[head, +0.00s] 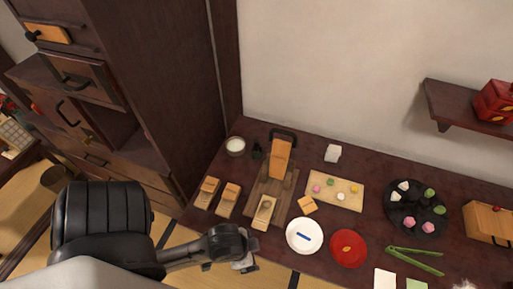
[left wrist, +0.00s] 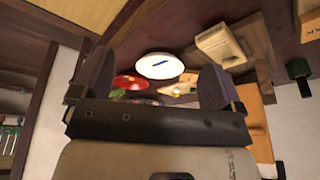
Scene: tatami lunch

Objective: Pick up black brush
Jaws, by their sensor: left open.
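I cannot clearly make out a black brush. A small dark upright thing (head: 257,151) stands at the back left of the table, between a round pot and a wooden stand; I cannot tell whether it is the brush. A dark green-black piece also shows at the right of the left wrist view (left wrist: 299,70). My left gripper (head: 245,264) is at the table's front edge, left of and nearer than the white plate (head: 304,235). In the left wrist view its two fingers (left wrist: 157,78) are apart with nothing between them. My right gripper is not in view.
A wooden stand (head: 267,187), small wooden blocks (head: 228,195) and a round pot (head: 235,145) fill the table's left. A red plate (head: 348,248), green tongs (head: 414,259) and a black dish (head: 400,224) lie rightward. A dark cabinet (head: 150,90) rises at left.

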